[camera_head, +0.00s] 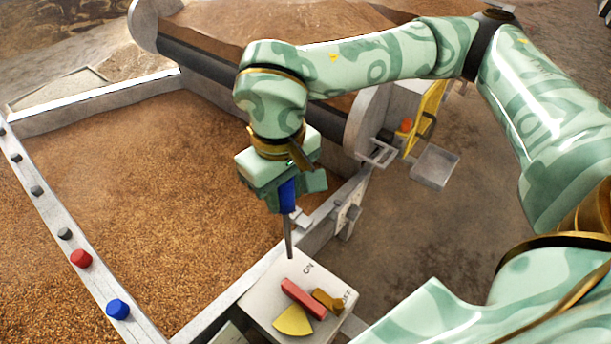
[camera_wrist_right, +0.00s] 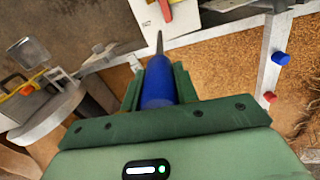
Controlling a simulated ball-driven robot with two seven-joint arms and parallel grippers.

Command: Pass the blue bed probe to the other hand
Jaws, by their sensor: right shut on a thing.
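The blue bed probe (camera_head: 288,197) has a blue handle and a thin grey metal rod pointing down. My right gripper (camera_head: 290,187) is shut on its blue handle and holds it upright above the near right edge of the grain bed. In the right wrist view the blue handle (camera_wrist_right: 159,84) sits between the two green fingers (camera_wrist_right: 158,90), with the rod reaching away from the gripper. The rod's tip is in front of the white control box in the head view; I cannot tell whether it touches. My left gripper is not in view.
The white control box (camera_head: 262,302) carries a red bar (camera_head: 303,298), a yellow wedge (camera_head: 292,321) and a brown lever (camera_head: 328,300). The grain bed (camera_head: 150,190) has a pale rim. On its left rim sit a red knob (camera_head: 81,258), a blue knob (camera_head: 118,309) and several grey ones.

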